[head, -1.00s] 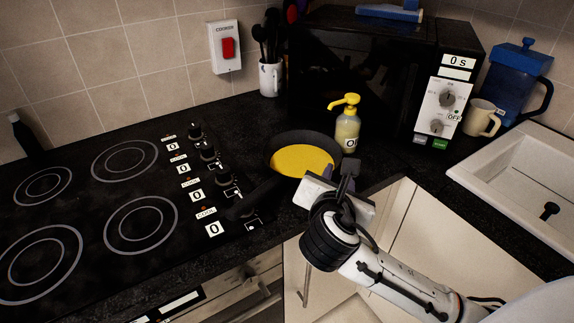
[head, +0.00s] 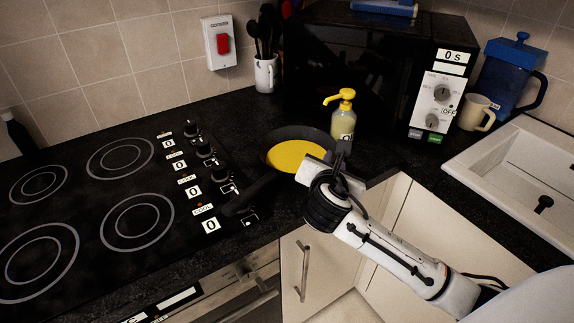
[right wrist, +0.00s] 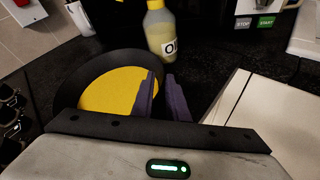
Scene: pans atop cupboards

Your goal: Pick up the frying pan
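The frying pan is dark with a yellow inside (head: 296,154). It sits on the black worktop right of the hob, its dark handle (head: 247,194) pointing to the lower left. The pan also fills the left middle of the right wrist view (right wrist: 112,90). My right gripper (head: 340,158) is at the pan's right front rim. Its two purple fingers (right wrist: 164,98) stand a narrow gap apart at that rim. I cannot tell whether they pinch the rim or only stand around it. My left gripper is out of view.
The sink (head: 520,165) and a mug (head: 476,112) are right. Cupboard doors (head: 318,265) drop below the worktop edge.

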